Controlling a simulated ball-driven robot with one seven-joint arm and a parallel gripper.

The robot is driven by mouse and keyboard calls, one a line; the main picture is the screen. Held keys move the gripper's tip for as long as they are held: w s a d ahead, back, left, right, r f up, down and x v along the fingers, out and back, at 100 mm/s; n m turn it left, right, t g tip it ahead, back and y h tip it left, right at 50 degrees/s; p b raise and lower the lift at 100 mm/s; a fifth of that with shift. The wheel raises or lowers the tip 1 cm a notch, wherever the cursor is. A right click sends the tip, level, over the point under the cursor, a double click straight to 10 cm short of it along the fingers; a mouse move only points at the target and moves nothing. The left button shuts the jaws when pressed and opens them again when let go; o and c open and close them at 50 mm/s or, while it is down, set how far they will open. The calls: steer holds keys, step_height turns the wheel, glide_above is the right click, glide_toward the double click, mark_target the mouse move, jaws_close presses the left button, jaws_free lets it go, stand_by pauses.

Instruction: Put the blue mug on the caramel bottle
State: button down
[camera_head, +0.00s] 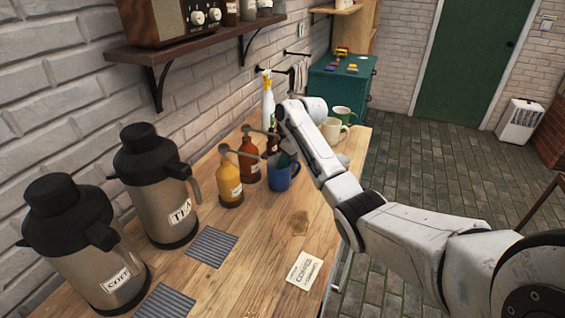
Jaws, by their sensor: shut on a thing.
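The blue mug (279,178) is upright at the wooden counter, right of the pump bottles, with its handle towards the right. My gripper (286,160) reaches down to the mug's rim and is shut on it; the fingertips are partly hidden. I cannot tell whether the mug touches the counter. A yellow pump bottle (230,187) stands left of the mug, and a reddish-brown pump bottle (250,168) stands just behind it to the left. Their labels are too small to read, so I cannot tell which is caramel.
Two steel flasks, one marked TEA (158,205) and one beside it (85,262), stand at the left. A cream mug (332,131) and a green mug (343,114) stand beyond my arm. A white bottle (268,100) is at the wall. The counter's front has a card (304,268).

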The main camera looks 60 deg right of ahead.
steer(key=c, duration=1.1)
jaws_free()
steer(key=b+v, duration=0.1)
steer(key=v, duration=1.1)
steer(key=shift+a, duration=0.1)
